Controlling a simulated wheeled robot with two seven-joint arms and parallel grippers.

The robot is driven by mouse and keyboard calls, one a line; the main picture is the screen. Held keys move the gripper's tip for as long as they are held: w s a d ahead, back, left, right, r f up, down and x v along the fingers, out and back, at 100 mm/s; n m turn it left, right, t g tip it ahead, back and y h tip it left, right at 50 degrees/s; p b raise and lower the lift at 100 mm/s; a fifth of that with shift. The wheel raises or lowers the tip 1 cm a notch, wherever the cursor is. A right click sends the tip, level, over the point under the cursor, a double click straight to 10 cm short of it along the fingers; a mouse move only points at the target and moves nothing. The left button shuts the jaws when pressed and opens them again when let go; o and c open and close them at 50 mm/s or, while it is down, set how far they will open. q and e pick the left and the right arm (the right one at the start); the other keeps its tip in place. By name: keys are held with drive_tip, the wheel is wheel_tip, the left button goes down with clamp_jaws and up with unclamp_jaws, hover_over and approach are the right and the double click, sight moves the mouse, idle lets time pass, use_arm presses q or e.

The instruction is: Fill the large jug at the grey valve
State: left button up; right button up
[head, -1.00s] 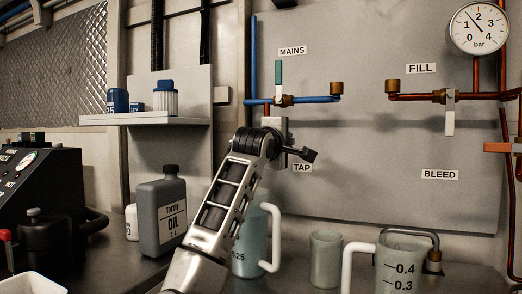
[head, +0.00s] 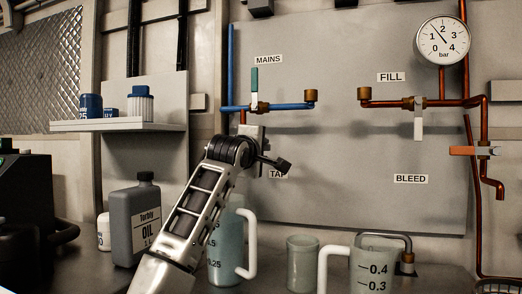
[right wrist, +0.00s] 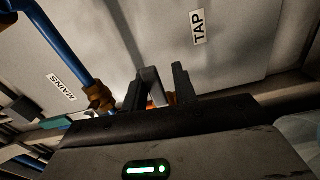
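My right gripper (head: 272,152) is at the tap valve under the mains pipe, by the half-covered TAP label. In the right wrist view its two dark fingers (right wrist: 157,85) stand apart. A light grey bar (right wrist: 150,82), apparently the grey valve's lever, shows between them; whether they touch it is unclear. In the head view a grey piece (head: 253,133) shows above the gripper. A bluish jug (head: 229,266) with 0.25 on it stands under the tap, partly behind my arm. A clear jug (head: 372,275) marked 0.4 and 0.3 stands at front right. Which is larger is unclear. My left gripper is out of view.
A clear beaker (head: 302,264) stands between the jugs. A grey oil bottle (head: 134,228) stands left of my arm. Above are the green mains lever (head: 254,83), the pale fill lever (head: 418,124), the orange lever (head: 475,151) and a pressure gauge (head: 443,40).

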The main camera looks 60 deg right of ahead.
drive_tip(key=shift+f, duration=0.1)
use_arm(q)
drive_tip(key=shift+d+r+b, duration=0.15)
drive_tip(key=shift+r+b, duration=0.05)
drive_tip(key=shift+b, duration=0.15)
use_arm(e)
drive_tip(key=v, duration=1.6)
